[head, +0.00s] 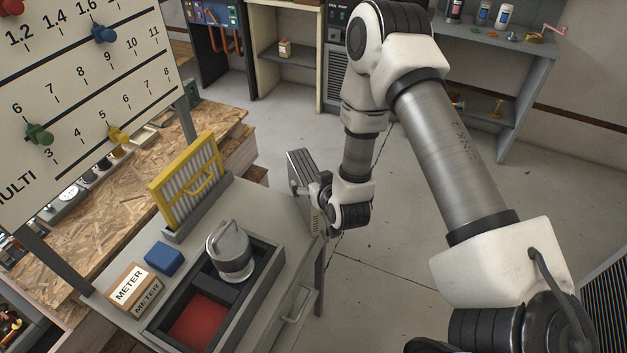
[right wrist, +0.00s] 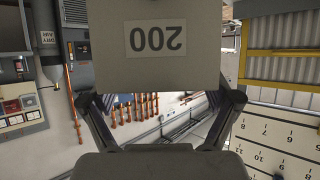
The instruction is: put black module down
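My right gripper (head: 318,198) is out past the right edge of the grey cart, above the floor. It is shut on a box-shaped module (head: 299,170), which looks dark grey on its side in the head view. In the right wrist view the module (right wrist: 150,62) fills the top middle. It shows a pale grey face with an upside-down "200" label, between the two finger linkages. The fingertips are hidden behind it. No other black module is clearly visible. My left gripper is not in view.
The grey cart (head: 208,200) carries a two-compartment tray (head: 262,290) with a red floor and a grey lidded canister (head: 230,252). A yellow-framed panel (head: 187,180), a blue block (head: 164,259) and a METER box (head: 131,286) stand beside it. A dial board (head: 85,90) is left.

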